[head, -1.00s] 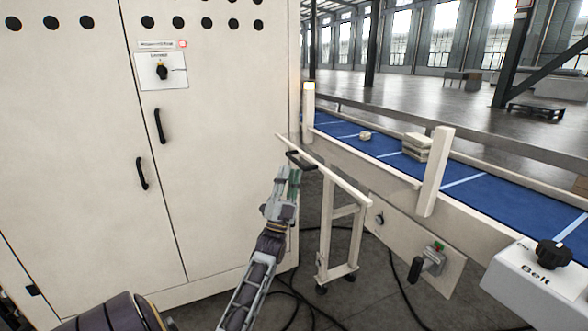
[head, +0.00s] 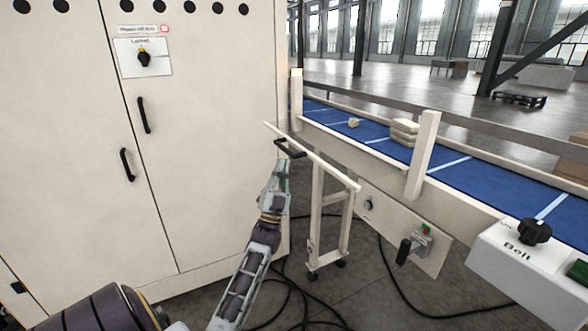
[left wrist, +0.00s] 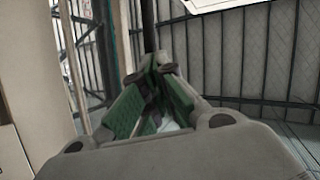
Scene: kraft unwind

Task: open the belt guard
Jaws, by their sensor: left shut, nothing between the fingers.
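A pale, narrow slanting panel with a black bar handle (head: 290,149), which looks like the belt guard (head: 330,171), stands beside the blue conveyor. It is seen nearly edge-on, so its face is mostly hidden. My left gripper (head: 284,165) is just below the black handle in the head view; I cannot tell whether it touches it. In the left wrist view my left gripper (left wrist: 155,72) has its green-padded fingers converging at the tips, shut with nothing held. My right gripper is out of view.
A tall pale cabinet (head: 200,200) stands left of the guard. A wheeled stand (head: 315,230) is below the panel. The blue conveyor (head: 455,172) runs to the right, with a small stack (head: 404,132) on it. A control box (head: 500,265) is at lower right. Cables (head: 395,290) lie on the floor.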

